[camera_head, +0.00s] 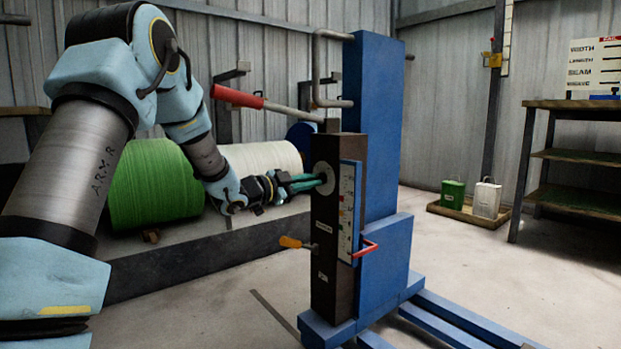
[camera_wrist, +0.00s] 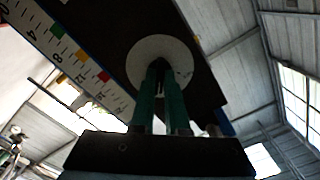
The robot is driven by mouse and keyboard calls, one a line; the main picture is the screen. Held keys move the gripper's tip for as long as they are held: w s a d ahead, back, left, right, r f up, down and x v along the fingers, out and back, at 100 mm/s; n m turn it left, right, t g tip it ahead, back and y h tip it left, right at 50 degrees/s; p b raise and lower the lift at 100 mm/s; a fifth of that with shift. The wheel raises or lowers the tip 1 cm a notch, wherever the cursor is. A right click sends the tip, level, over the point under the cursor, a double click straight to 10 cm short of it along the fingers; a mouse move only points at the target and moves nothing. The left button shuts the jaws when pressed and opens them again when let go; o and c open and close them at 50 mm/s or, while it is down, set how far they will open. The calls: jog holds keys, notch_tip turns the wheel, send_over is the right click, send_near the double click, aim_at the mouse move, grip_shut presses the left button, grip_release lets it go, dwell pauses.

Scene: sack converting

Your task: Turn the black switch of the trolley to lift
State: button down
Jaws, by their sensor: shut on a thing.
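The blue trolley (camera_head: 373,150) stands upright right of centre, with a dark control box (camera_head: 325,270) on its front. A pale round plate (camera_head: 325,168) sits high on the box; it also shows in the wrist view (camera_wrist: 141,57). My gripper (camera_head: 322,181) reaches in from the left with its green fingers at this plate. In the wrist view the fingertips (camera_wrist: 159,68) are close together in front of the plate, shut on the black switch. The switch is mostly hidden between them, so its angle and any lift mark cannot be read.
A red-gripped handle (camera_head: 237,97) sticks out left above the box. An orange-tipped lever (camera_head: 291,242) and a red handle (camera_head: 366,248) are lower down. A scale strip (camera_head: 346,212) runs beside the box. Green (camera_head: 150,185) and white (camera_head: 262,157) rolls lie behind my arm.

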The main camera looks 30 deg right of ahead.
jog(key=shift+s+n+p, duration=0.1)
jog(key=shift+n+p, duration=8.5)
jog(key=shift+p, duration=2.85)
jog(key=c, duration=0.9)
grip_release()
jog(key=shift+a, duration=0.1)
